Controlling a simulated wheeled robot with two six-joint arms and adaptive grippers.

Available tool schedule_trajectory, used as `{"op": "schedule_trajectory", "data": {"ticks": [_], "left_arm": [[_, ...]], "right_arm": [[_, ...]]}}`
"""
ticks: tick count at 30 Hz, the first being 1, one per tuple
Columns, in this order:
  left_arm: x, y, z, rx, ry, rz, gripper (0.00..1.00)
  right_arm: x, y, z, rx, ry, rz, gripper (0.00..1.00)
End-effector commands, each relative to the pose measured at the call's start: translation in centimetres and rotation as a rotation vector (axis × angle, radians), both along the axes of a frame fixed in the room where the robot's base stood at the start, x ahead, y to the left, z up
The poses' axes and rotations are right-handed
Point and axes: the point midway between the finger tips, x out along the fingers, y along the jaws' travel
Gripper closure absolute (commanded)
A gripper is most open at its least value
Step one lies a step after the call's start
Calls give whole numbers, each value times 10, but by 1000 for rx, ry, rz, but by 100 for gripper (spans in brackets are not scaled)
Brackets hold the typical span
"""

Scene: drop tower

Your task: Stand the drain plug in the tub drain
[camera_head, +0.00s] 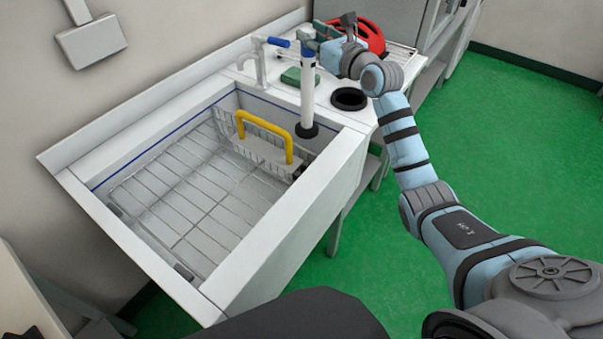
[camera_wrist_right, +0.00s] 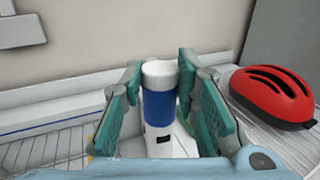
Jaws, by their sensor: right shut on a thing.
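The drain plug (camera_head: 307,95) is a tall white tube with a blue band near its top and a black foot. It is upright, and its foot shows over the back right corner of the tub (camera_head: 343,155); I cannot tell its height. My right gripper (camera_head: 316,43) is shut on its upper part. In the right wrist view, the teal finger pads (camera_wrist_right: 160,78) flank the plug's blue band (camera_wrist_right: 160,108). My left gripper is not in view.
A wire basket with a yellow handle (camera_head: 264,124) sits in the tub near that corner. A black ring (camera_head: 349,98), a green block (camera_head: 297,77) and a faucet (camera_head: 260,62) are on the ledge. A red helmet (camera_head: 371,37) lies behind my gripper.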

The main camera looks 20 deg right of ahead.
Motion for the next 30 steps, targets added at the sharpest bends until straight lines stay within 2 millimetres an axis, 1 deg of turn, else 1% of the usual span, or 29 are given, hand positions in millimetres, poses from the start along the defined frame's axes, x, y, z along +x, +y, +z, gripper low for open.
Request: {"op": "schedule_trajectory", "data": {"ticks": [1, 5, 8, 9, 11, 12, 14, 15, 18, 21, 25, 30], "left_arm": [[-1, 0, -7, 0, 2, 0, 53], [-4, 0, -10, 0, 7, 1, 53], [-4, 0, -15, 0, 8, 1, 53], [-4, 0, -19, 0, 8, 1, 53], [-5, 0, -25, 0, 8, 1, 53], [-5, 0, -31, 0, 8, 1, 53], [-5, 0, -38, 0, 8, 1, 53], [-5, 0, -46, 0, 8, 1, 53], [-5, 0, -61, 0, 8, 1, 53], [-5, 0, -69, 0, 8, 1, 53], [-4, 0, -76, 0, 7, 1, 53], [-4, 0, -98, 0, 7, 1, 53]], "right_arm": [[1, 2, -7, 0, -3, 3, 100], [3, 5, -19, 1, -1, 7, 100], [3, 7, -40, 2, 1, 10, 100], [3, 7, -53, 2, 1, 10, 100], [3, 7, -72, 3, 1, 10, 100], [3, 7, -86, 3, 0, 10, 100], [3, 7, -107, 3, 1, 9, 100], [3, 7, -121, 3, 1, 9, 100], [2, 6, -150, 1, -1, 8, 100], [2, 6, -165, 1, -2, 8, 100], [2, 5, -177, 2, -4, 6, 100], [2, 5, -209, 1, -2, 6, 100]]}}
